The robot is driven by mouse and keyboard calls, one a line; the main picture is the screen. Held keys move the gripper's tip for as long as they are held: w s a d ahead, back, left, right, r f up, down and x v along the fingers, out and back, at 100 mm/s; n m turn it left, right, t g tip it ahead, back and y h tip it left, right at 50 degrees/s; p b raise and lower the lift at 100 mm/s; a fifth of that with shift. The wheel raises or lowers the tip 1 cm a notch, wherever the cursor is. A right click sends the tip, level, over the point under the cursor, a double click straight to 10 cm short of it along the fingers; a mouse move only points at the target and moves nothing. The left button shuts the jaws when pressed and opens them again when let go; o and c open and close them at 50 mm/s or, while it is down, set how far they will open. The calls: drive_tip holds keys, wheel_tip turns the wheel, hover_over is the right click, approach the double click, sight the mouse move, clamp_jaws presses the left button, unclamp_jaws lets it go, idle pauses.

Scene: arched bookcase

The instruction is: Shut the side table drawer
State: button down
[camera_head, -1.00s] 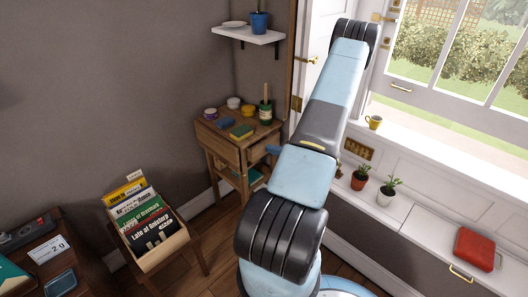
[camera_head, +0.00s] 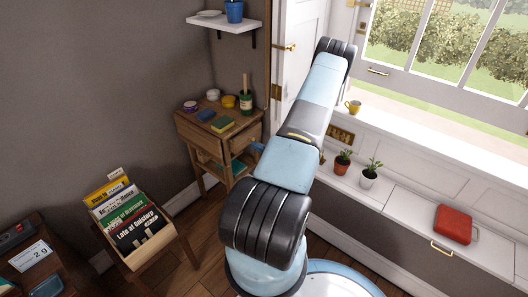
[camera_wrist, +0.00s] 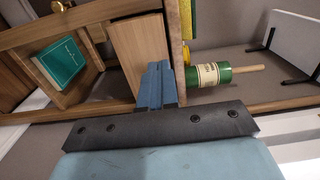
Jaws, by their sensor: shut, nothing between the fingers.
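The wooden side table (camera_head: 193,127) stands in the corner in the head view, left of my arm. In the wrist view it appears turned sideways, and its wooden drawer panel (camera_wrist: 138,48) lies just beyond my fingertips. My gripper (camera_wrist: 156,72) is shut and empty, its two blue fingers together. The fingertips are at or very near this panel; contact is not clear. In the head view my gripper (camera_head: 258,147) is at the table's right side, below top level. My arm hides part of that area, and how far the drawer stands out is unclear.
A green jar (camera_head: 246,103), sponges (camera_head: 222,125) and small pots (camera_head: 228,101) stand on the tabletop. A teal book (camera_wrist: 58,63) lies on the lower shelf. A record crate (camera_head: 148,246) is at lower left. The window bench (camera_head: 400,207) with plants is on the right.

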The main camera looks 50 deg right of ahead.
sight(241, 137)
drive_tip(key=shift+w+a, duration=0.15)
drive_tip(key=shift+w, duration=1.45)
drive_tip(key=shift+w+a, duration=0.1)
drive_tip(key=shift+w, duration=1.45)
drive_tip(key=w, duration=0.4)
drive_tip(key=shift+a, duration=0.2)
drive_tip(key=shift+w+r, duration=0.15)
drive_tip(key=shift+w, duration=0.05)
drive_tip(key=s+d, duration=0.1)
drive_tip(key=s, duration=1.3)
drive_tip(key=shift+s+d+f, duration=0.15)
drive_tip(key=shift+s+f, duration=0.05)
drive_tip(key=shift+s, duration=0.15)
